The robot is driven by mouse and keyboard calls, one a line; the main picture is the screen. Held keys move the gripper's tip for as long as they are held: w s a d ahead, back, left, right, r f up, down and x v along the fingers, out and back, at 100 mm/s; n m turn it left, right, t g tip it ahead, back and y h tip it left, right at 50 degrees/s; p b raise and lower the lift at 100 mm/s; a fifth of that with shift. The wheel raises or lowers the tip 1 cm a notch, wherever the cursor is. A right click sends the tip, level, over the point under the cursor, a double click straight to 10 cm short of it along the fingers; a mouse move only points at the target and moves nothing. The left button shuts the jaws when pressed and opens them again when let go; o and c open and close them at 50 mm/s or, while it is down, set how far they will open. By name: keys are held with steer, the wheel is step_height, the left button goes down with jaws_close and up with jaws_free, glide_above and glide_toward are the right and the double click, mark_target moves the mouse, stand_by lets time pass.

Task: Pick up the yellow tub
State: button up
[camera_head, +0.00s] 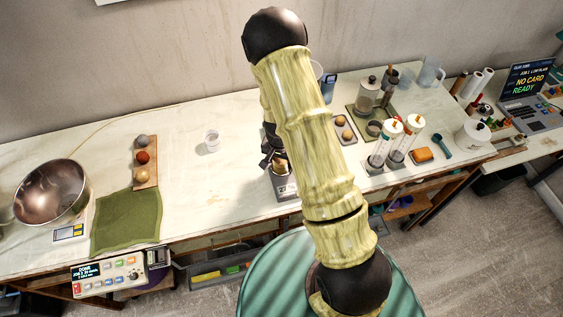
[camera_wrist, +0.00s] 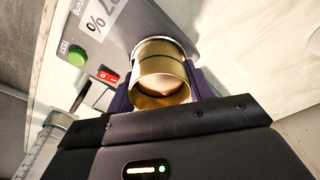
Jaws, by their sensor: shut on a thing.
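The yellow tub (camera_wrist: 160,88) is a shiny gold-yellow, open-topped round cup in the wrist view. My gripper (camera_wrist: 162,93) is shut on it, with a dark finger on each side of its wall. The tub is at the edge of a grey device (camera_wrist: 108,42) with a percent display, a green TEST button and a red switch. I cannot tell whether it rests there or is just clear of it. In the head view my gripper (camera_head: 271,153) is over the same device (camera_head: 285,188), and the tub (camera_head: 281,164) is partly hidden.
A clear cup (camera_head: 211,141) stands to the left on the pale bench. Further left are a wooden strip with several balls (camera_head: 144,178), a green cloth (camera_head: 127,222) and a copper bowl (camera_head: 52,192). My arm hides the middle.

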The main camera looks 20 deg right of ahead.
steer(key=shift+r, duration=0.15)
step_height(320, 180, up, 10)
steer(key=b, duration=0.1)
steer(key=shift+b, duration=0.4)
steer(key=shift+f, duration=0.2)
